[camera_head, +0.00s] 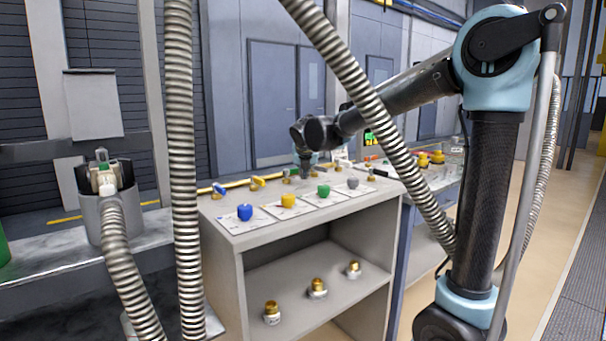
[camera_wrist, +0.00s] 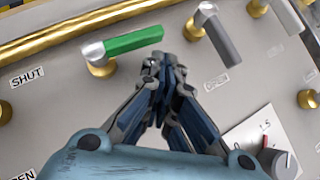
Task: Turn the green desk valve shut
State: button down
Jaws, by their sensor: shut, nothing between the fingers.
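The green desk valve (camera_wrist: 135,41) shows in the wrist view as a green lever on a brass pivot at its left end. The lever points right, roughly along the brass pipe. A SHUT label (camera_wrist: 27,77) lies left of and below the pivot, and an OPEN label (camera_wrist: 217,82) lies to the right. My gripper (camera_wrist: 160,68) is shut and empty, its fingertips just below the lever's free end; I cannot tell whether they touch it. In the head view my gripper (camera_head: 304,173) is over the back of the desk, and the green lever is hard to make out there.
A grey lever (camera_wrist: 220,40) stands close right of my fingertips. The brass pipe (camera_wrist: 95,20) runs behind the valves. On the desk top (camera_head: 232,226), blue (camera_head: 245,212), yellow (camera_head: 288,200), green (camera_head: 323,190) and grey (camera_head: 353,182) pieces stand on cards in front.

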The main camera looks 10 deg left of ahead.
jog(key=shift+s+d, duration=0.95)
jog(key=shift+d, duration=0.15)
notch_tip(320, 180, up, 10)
jog(key=s+d+m+g+y, duration=0.1)
jog(key=m+g, duration=0.2)
jog(key=m, duration=1.2)
jog(key=s+d+m+g, duration=0.1)
jog(key=s+m+g, duration=0.15)
jog(key=m, duration=1.15)
jog(key=x, duration=0.9)
jog(key=shift+w+f, duration=0.2)
jog(key=shift+w, duration=0.2)
jog(key=shift+w+a+f, duration=0.15)
jog(key=shift+w+a, duration=0.3)
jog(key=shift+a, duration=0.05)
jog(key=shift+w+a+f, duration=0.15)
jog(key=shift+w+a, duration=0.3)
jog(key=shift+w, duration=0.05)
jog(key=shift+w+a, duration=0.5)
jog(key=shift+a, duration=0.05)
